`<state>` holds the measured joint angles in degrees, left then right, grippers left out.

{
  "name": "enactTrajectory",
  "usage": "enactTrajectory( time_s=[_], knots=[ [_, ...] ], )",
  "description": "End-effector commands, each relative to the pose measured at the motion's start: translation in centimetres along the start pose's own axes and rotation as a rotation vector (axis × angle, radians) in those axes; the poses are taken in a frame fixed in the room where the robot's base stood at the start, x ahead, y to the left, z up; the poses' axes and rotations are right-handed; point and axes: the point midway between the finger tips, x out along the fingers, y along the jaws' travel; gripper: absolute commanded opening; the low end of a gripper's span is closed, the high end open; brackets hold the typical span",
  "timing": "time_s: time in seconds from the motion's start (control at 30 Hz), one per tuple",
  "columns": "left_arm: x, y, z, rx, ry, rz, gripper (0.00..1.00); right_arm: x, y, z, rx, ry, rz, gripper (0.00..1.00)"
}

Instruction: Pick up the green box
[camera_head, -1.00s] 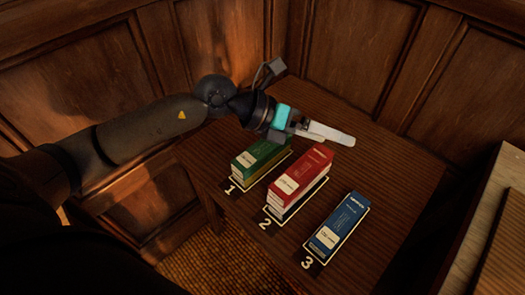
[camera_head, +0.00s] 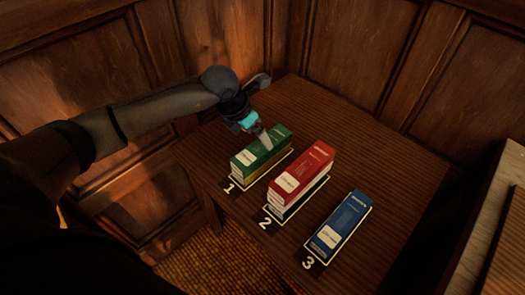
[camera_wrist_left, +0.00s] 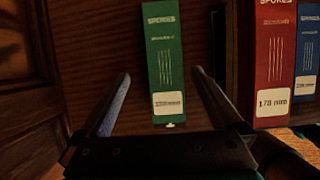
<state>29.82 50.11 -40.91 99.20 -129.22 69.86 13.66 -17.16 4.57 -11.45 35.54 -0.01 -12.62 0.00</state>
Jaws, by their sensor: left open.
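The green box (camera_head: 262,152) lies in the slot marked 1 on the wooden table, the leftmost of three boxes. My left gripper (camera_head: 264,139) is at the box's upper left side in the head view and points down at it. In the left wrist view the green box (camera_wrist_left: 165,62) shows between and beyond the two spread fingers of the left gripper (camera_wrist_left: 160,78). The fingers are open and hold nothing. Whether they touch the box cannot be told. The right gripper is not in view.
A red box (camera_head: 301,172) sits at mark 2, just right of the green box. A blue box (camera_head: 341,222) sits lower at mark 3. The table (camera_head: 385,165) is bare behind and right of them. Wood-panelled walls close off the back. A pale wooden edge stands at the right.

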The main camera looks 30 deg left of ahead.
Motion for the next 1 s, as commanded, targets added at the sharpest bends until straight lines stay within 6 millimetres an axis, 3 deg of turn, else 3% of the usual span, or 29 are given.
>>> enactTrajectory(
  time_s=[0.23,0.5,0.83,1.0],
  knots=[
    [1.8,-0.2,0.0,0.000,-0.001,-0.002,1.00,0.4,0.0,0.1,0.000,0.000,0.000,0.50],
    [5.7,-0.8,-0.3,-0.001,-0.001,-0.002,1.00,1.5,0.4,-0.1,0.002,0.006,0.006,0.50],
    [6.3,-0.7,-0.3,0.001,-0.002,-0.001,1.00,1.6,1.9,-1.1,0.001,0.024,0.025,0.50],
    [6.3,-0.7,-0.3,0.000,-0.001,-0.001,0.83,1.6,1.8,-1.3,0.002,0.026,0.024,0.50]
  ],
)
